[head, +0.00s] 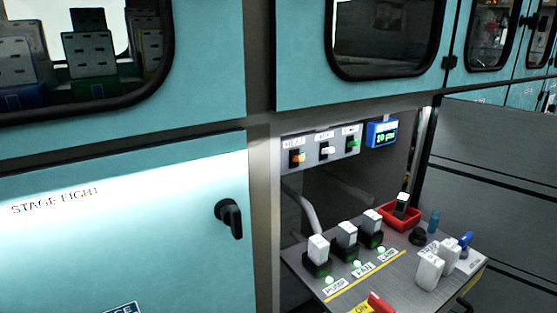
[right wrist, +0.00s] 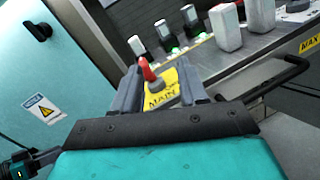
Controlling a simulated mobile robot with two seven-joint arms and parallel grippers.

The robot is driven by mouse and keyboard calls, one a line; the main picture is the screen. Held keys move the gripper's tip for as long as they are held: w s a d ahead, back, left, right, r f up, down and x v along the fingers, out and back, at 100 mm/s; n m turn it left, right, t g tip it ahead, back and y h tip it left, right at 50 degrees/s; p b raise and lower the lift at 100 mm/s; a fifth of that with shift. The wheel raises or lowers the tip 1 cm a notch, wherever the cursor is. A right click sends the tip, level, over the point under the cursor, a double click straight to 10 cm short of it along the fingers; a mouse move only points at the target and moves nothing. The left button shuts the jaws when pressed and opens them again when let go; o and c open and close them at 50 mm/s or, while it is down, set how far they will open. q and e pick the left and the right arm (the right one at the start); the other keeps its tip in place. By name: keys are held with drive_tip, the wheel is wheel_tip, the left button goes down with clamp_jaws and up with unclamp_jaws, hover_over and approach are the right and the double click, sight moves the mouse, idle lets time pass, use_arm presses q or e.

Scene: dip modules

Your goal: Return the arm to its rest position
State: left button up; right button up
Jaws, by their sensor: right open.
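My right gripper (right wrist: 163,85) shows in the right wrist view, its two dark fingers apart with nothing held between them. Behind the gap are a red lever (right wrist: 147,70) and a yellow MAIN label on the grey panel. My right gripper is not in the head view, and my left gripper is in neither view. In the head view the sloping panel (head: 308,262) carries three white-topped modules in black sockets: one at PUMP (head: 318,249), one at FAN (head: 347,235) and one at the third label (head: 372,222). A small green light is lit by each.
A red tray (head: 387,213) holds a dark module with a white top. Two white blocks (head: 429,270) stand at the panel's right. A blue display (head: 382,133) and three switches are on the back wall. A teal door with a black handle (head: 229,218) is at left. A dark rail (right wrist: 280,75) edges the panel.

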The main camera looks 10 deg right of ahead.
drive_tip(key=s+a+f+m+g+h, duration=0.1)
drive_tip(key=s+f+m+g+h, duration=0.2)
drive_tip(key=m, duration=0.6)
drive_tip(key=s+f+m+g+h, duration=0.1)
drive_tip(key=f+m+g+h, duration=0.15)
drive_tip(key=m+g, duration=0.45)
drive_tip(key=s+a+f+m+g+h, duration=0.1)
drive_tip(key=s+f+m+g+h, duration=0.15)
drive_tip(key=m, duration=0.95)
drive_tip(key=s+a+m+g+y, duration=0.25)
drive_tip(key=a+m+y, duration=0.2)
drive_tip(key=a, duration=0.45)
drive_tip(key=w+a+f+t+y, duration=0.4)
drive_tip(key=w+a+f+t, duration=0.25)
drive_tip(key=w, duration=0.25)
use_arm(q)
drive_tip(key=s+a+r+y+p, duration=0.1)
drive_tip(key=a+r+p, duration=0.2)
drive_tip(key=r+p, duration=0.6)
drive_tip(key=p, duration=0.4)
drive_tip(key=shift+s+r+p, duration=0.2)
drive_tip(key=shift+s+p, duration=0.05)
drive_tip(key=shift+p, duration=0.15)
use_arm(e)
drive_tip(key=s+d+r+h, duration=0.1)
drive_tip(key=d+r, duration=0.2)
drive_tip(key=r, duration=0.7)
drive_tip(key=shift+d+r+n+t, duration=0.3)
drive_tip(key=shift+r+n+t, duration=0.05)
